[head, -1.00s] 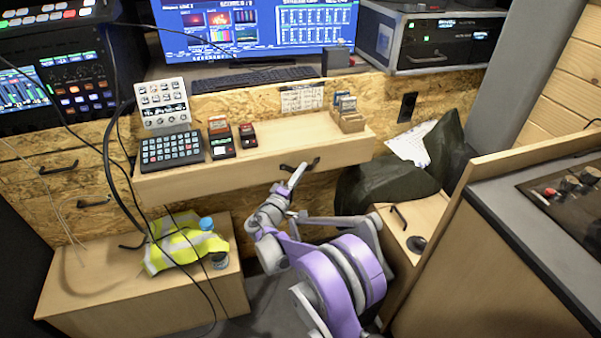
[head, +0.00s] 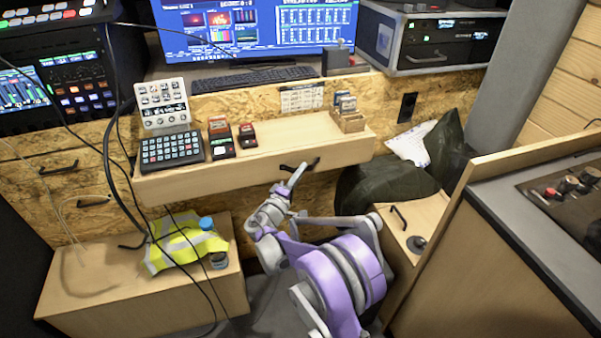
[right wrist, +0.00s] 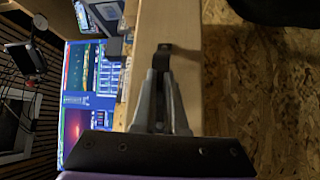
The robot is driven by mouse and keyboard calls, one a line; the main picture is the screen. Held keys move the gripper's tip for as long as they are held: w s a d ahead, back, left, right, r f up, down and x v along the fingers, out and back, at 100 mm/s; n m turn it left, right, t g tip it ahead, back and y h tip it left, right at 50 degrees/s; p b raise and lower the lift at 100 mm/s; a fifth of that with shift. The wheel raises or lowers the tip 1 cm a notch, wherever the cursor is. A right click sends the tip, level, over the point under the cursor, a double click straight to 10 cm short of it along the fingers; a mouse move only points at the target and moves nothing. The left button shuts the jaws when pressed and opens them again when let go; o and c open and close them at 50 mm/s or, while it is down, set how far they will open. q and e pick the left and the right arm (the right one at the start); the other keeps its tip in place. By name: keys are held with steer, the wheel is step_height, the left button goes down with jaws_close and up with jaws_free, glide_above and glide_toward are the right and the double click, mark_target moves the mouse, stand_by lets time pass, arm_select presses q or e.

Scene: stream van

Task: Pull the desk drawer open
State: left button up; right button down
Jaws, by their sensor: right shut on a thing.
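The desk drawer (head: 255,172) is a long pale wooden drawer under the desk. My right gripper (head: 297,175) reaches up from below and is shut on this handle. In the right wrist view the fingers (right wrist: 163,80) close around the dark handle (right wrist: 164,47) against the pale drawer front (right wrist: 183,25). The finger contact is partly hidden. My left gripper is not in view.
A low wooden bench (head: 95,278) with a yellow vest (head: 180,245) is at left. A dark bag (head: 385,185) and a counter (head: 510,225) are at right. Loose cables hang at left.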

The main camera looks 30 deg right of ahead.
steer(key=shift+s, duration=0.1)
steer(key=s+a, duration=0.3)
steer(key=s, duration=1)
steer(key=shift+a, duration=0.15)
steer(key=shift+s, duration=0.1)
steer(key=c, duration=1)
jaws_free()
steer(key=v, duration=1)
steer(key=shift+s+a+p, duration=0.2)
steer(key=shift+a+p, duration=0.15)
steer(key=shift+p, duration=0.05)
